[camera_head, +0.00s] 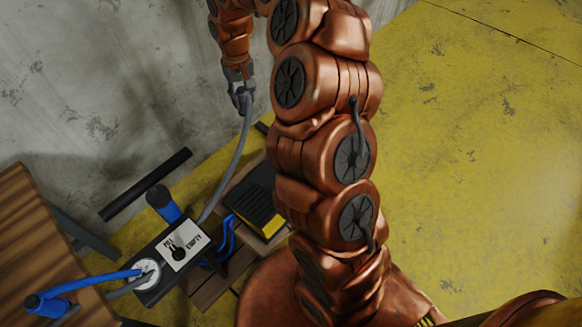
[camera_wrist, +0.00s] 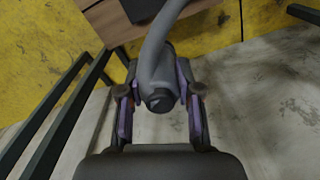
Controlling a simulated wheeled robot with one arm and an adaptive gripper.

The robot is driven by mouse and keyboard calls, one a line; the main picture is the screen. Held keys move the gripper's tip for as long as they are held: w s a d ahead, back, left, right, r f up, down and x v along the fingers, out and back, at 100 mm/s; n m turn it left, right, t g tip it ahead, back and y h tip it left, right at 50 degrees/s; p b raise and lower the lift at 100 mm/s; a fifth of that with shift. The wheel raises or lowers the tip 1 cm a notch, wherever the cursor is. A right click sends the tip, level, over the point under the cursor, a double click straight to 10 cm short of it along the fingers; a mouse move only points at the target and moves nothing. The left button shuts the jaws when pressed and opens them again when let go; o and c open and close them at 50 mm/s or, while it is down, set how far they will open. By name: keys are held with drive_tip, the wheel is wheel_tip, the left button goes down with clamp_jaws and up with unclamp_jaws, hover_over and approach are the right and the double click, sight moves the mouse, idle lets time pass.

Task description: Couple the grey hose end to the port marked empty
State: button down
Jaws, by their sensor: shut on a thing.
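My gripper (camera_head: 241,93) is shut on the grey hose end, high beside the wall at upper left in the head view. The grey hose (camera_head: 235,148) hangs from it and runs down behind the pump box (camera_head: 150,292). In the wrist view the hose end (camera_wrist: 160,97) sits between the two fingers, its dark tip towards the camera. The box carries a white plate (camera_head: 181,244) with a black knob and the words FILL and EMPTY. The hose end is well apart from the box. I cannot make out the port marked empty.
A black and yellow item (camera_head: 257,203) lies behind the box. A wooden surface (camera_head: 40,250) stands at left. Dark rails (camera_wrist: 62,105) show in the wrist view. Yellow floor is clear at right.

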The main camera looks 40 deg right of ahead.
drive_tip(key=s+d+f+b, duration=0.2)
drive_tip(key=d+f+b, duration=0.1)
drive_tip(key=f, duration=0.6)
drive_tip(key=s+d+f+m+b, duration=0.1)
drive_tip(key=s+d+f+b, duration=0.2)
drive_tip(key=f, duration=0.7)
drive_tip(key=s+d+f+m+b, duration=0.1)
drive_tip(key=s+d+f+b, duration=0.2)
drive_tip(key=f+b, duration=0.4)
drive_tip(key=shift+s+d+f, duration=0.15)
drive_tip(key=shift+d+f, duration=0.25)
drive_tip(key=shift+f, duration=0.2)
drive_tip(key=shift+s+d+f, duration=0.1)
drive_tip(key=shift+d+f, duration=0.25)
drive_tip(key=shift+f, duration=0.25)
drive_tip(key=shift+f+b, duration=0.4)
drive_tip(key=shift+f, duration=0.65)
drive_tip(key=shift+p, duration=0.7)
drive_tip(key=shift+s+f, duration=0.1)
drive_tip(key=shift+f, duration=0.8)
